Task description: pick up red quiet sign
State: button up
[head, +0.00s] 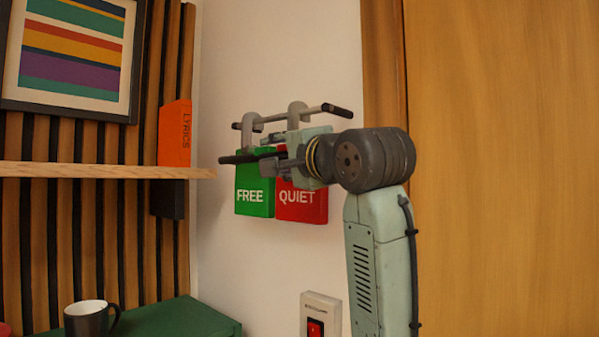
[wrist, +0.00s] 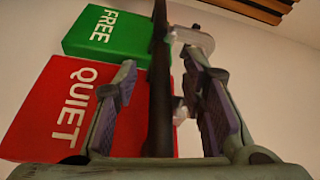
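The red sign lettered QUIET (head: 305,208) hangs at the wall rack, right of the green sign lettered FREE (head: 254,203). My gripper (head: 276,160) is in front of the signs' upper part and hides the red sign's top. In the wrist view the red QUIET sign (wrist: 50,110) lies left of and behind the left finger, with the green FREE sign (wrist: 112,38) above it. My gripper (wrist: 160,68) has its fingers apart. A dark bar (wrist: 160,100) runs between them. I cannot tell whether either finger touches the bar or sign.
The rack's upper rail (head: 335,110) with grey brackets is close to my gripper. A wooden shelf (head: 100,170) holding an orange LYRICS book (head: 175,135) juts out left. A switch (head: 315,326) is below, and a mug (head: 88,319) stands on a green surface (head: 180,320).

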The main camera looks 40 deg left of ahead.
grip_shut()
dwell(0.3)
dwell(0.3)
